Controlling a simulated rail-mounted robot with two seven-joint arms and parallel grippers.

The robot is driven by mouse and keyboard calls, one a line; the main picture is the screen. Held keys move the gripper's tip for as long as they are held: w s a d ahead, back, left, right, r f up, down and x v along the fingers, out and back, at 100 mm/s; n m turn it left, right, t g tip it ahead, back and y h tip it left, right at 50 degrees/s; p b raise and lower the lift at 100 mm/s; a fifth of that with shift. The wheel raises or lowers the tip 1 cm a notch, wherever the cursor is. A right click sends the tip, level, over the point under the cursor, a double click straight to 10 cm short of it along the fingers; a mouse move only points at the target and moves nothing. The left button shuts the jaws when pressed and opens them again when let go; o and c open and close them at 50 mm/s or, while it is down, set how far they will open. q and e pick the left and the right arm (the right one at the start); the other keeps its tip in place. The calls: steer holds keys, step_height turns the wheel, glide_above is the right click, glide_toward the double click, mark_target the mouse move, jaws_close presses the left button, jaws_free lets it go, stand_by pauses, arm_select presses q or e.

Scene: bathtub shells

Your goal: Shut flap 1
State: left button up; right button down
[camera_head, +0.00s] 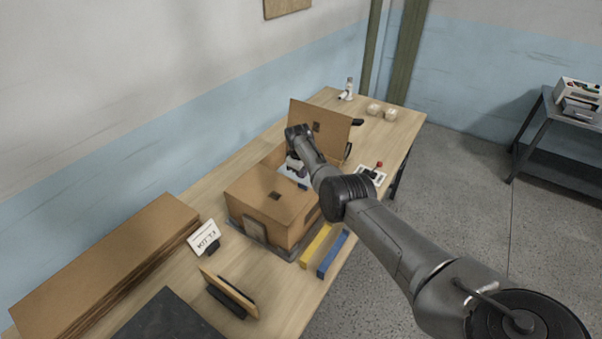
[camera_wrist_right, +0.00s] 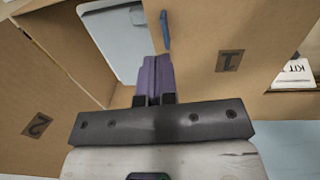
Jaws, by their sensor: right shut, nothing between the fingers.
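The cardboard box (camera_head: 290,232) stands on the table with its top partly open. Flap 1 (camera_head: 262,200) is the near flap and lies about level over the near part of the box; its "1" mark shows in the wrist view (camera_wrist_right: 230,60). Flap 2 (camera_head: 335,122) stands up on the far side; in the wrist view it is at the left (camera_wrist_right: 35,95). My right gripper (camera_head: 296,168) is over the opening between the flaps. Its purple fingers (camera_wrist_right: 156,75) are shut and empty, beside flap 1's edge; contact is unclear. My left gripper is not in view.
A KIT card (camera_head: 204,237) and an upright brown board in a dark holder (camera_head: 230,292) stand at the near left. Yellow (camera_head: 315,245) and blue (camera_head: 333,254) bars lie right of the box. Flat cardboard (camera_head: 105,260) is stacked at left.

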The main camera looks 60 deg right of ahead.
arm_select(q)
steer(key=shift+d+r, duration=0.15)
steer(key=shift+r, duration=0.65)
arm_select(e)
step_height(320, 180, up, 10)
steer(key=shift+r, duration=0.15)
